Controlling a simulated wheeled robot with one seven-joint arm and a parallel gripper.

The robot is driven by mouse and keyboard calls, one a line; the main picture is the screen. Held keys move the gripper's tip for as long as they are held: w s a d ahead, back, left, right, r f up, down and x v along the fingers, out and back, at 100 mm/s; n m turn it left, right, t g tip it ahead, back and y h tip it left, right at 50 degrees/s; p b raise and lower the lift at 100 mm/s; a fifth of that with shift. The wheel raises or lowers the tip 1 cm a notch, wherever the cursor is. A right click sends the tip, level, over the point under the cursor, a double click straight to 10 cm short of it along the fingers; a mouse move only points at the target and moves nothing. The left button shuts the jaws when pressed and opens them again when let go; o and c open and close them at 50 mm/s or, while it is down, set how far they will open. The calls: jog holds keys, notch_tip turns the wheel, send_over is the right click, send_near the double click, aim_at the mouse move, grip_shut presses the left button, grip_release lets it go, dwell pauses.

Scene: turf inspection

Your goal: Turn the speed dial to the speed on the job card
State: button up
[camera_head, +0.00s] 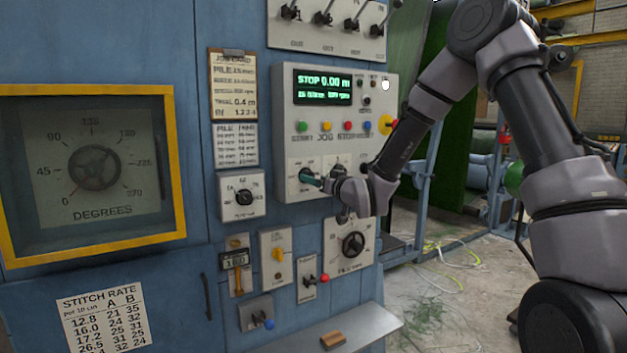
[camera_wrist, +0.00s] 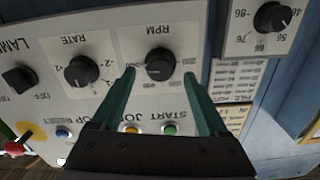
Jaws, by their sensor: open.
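The speed dial is a round black knob marked RPM (camera_wrist: 160,64) on the white control panel (camera_head: 345,110); the wrist view shows it upside down. My gripper (camera_wrist: 158,75) is open, its two teal fingers pointing at the panel, one fingertip on each side of the knob. I cannot tell whether they touch it. In the head view my gripper (camera_head: 306,177) is at the lower left of the panel and hides the dial. The job card (camera_head: 233,98) hangs on a clipboard left of the panel; its speed line is too blurred to read.
A green display (camera_head: 323,87) reads STOP 0.00 m. Coloured buttons (camera_wrist: 171,129) lie close to my fingers. The RATE knob (camera_wrist: 82,71) and LAMP knob (camera_wrist: 19,78) sit beside the dial. A separate numbered knob (camera_head: 243,196) is on a plate to the left.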

jog(key=v, duration=0.9)
jog(key=shift+w+d, duration=0.1)
jog(key=s+d+r+m+g+h, duration=0.2)
jog(key=s+d+r+h, duration=0.15)
jog(key=d, duration=0.45)
jog(key=s+d+r+m+g+h, duration=0.1)
jog(key=s+d+r+m+h, duration=0.3)
jog(key=d, duration=0.5)
jog(key=s+d+r+m+g, duration=0.1)
jog(key=s+d+g, duration=0.1)
jog(key=s, duration=0.7)
jog(key=s+d+r+m+g, duration=0.1)
jog(key=s+d+m+g, duration=0.1)
jog(key=s, duration=0.8)
jog(key=shift+s+d+r+g, duration=0.3)
jog(key=shift+d+g, duration=0.2)
jog(key=shift+d, duration=0.45)
jog(key=shift+w+h, duration=0.1)
jog(key=shift+h, duration=0.15)
